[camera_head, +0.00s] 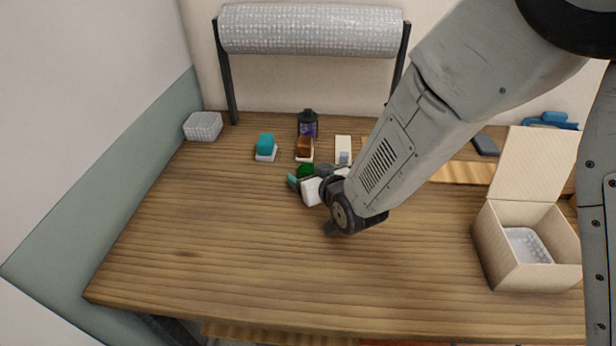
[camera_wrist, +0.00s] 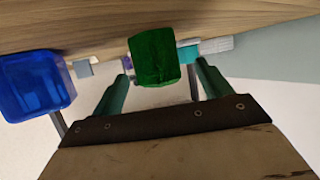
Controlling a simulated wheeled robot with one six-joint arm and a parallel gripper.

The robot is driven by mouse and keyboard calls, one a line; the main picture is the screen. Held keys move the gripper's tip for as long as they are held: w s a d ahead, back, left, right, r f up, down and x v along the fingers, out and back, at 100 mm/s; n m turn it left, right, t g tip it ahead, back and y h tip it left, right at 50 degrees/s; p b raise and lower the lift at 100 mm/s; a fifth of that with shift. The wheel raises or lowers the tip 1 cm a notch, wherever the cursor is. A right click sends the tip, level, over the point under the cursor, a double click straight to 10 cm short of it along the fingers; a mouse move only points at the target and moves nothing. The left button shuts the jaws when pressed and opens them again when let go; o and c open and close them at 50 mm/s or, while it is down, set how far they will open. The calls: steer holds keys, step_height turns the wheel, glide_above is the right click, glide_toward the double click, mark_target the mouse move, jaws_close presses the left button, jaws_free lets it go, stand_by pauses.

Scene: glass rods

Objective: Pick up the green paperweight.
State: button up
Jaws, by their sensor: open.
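The green paperweight (camera_head: 306,170) is a dark green, blocky glass piece on the wooden table, just beyond my gripper in the head view. In the wrist view the green paperweight (camera_wrist: 154,55) shows large, between my two green fingers and a little beyond their tips. My gripper (camera_wrist: 162,72) is open, one finger to each side of it, with nothing held. In the head view my gripper (camera_head: 307,177) is low over the table, partly covered by my own arm. Whether the fingers touch the paperweight cannot be told.
Behind stand a teal block (camera_head: 265,143), a brown block (camera_head: 304,147), a dark purple bottle (camera_head: 308,123) and a white block (camera_head: 343,146). A blue container (camera_wrist: 32,85) is close at left in the wrist view. An open carton (camera_head: 526,275) stands right. The front left table (camera_head: 220,250) is clear.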

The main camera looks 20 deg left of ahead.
steer(key=c, duration=1.3)
steer(key=shift+o, duration=0.2)
steer(key=shift+r, duration=0.15)
step_height(320, 180, up, 28)
step_height(320, 180, down, 28)
steer(key=shift+f, duration=0.1)
stand_by(0.3)
